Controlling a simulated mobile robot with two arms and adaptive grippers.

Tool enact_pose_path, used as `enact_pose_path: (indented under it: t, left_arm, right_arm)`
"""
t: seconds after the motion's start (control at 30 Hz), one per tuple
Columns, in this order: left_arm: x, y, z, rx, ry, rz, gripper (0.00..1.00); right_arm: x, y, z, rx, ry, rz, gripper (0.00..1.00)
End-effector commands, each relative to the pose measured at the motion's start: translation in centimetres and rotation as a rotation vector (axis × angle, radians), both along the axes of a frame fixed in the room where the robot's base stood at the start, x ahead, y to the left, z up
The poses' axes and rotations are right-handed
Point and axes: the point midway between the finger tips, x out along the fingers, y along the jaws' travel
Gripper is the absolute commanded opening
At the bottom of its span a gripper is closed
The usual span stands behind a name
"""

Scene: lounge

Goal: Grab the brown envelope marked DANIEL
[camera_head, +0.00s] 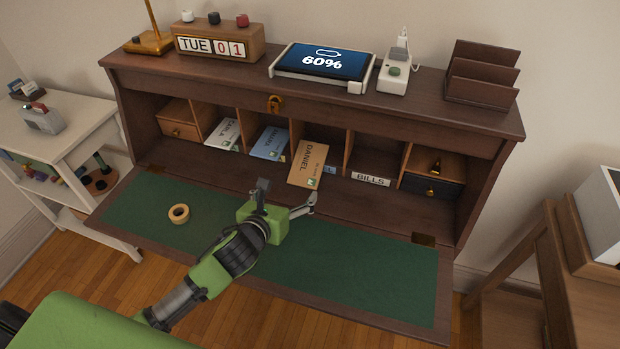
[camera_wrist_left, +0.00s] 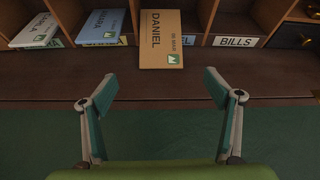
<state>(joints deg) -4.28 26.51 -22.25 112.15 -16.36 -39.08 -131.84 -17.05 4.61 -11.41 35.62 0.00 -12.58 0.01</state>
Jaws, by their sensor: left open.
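The brown envelope marked DANIEL (camera_head: 308,163) leans out of a middle pigeonhole of the desk, its lower edge sticking forward. It also shows in the left wrist view (camera_wrist_left: 160,38), top centre, ahead of the fingers. My left gripper (camera_head: 289,193) is open and empty over the green writing surface, in front of and apart from the envelope. Its two fingers (camera_wrist_left: 160,88) stand wide apart in the wrist view, with the envelope lying beyond the gap between them. My right gripper is not in view.
A white envelope (camera_head: 224,134) and a blue envelope (camera_head: 269,143) sit in pigeonholes left of the brown one. A BILLS label (camera_head: 371,179) marks the compartment to its right. A tape roll (camera_head: 179,213) lies on the green surface (camera_head: 370,265), which is otherwise mostly clear.

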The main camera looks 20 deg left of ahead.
Motion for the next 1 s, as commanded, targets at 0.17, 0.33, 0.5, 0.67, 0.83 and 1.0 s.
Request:
enact_pose_path:
  t: [0.17, 0.33, 0.5, 0.67, 0.83, 1.0]
  left_arm:
    - [1.0, 0.3, -0.1, 0.084, -0.019, -0.003, 0.82]
    - [3.6, 0.2, -1.1, 0.081, -0.019, -0.003, 0.82]
    - [6.3, 0.0, -2.3, 0.081, -0.018, -0.003, 0.82]
    - [7.8, 0.0, -2.9, 0.081, -0.018, -0.004, 0.82]
    - [8.6, -0.1, -3.1, 0.08, -0.018, -0.005, 0.82]
    - [10.5, -0.7, -3.3, 0.076, -0.018, -0.003, 0.82]
  right_arm:
    - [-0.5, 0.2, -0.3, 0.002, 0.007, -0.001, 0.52]
    - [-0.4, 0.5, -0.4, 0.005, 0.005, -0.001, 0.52]
    - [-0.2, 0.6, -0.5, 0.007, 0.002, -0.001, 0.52]
    - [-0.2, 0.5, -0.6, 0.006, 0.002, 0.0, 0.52]
    - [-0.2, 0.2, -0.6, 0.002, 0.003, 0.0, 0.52]
    - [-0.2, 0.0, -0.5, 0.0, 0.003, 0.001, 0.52]
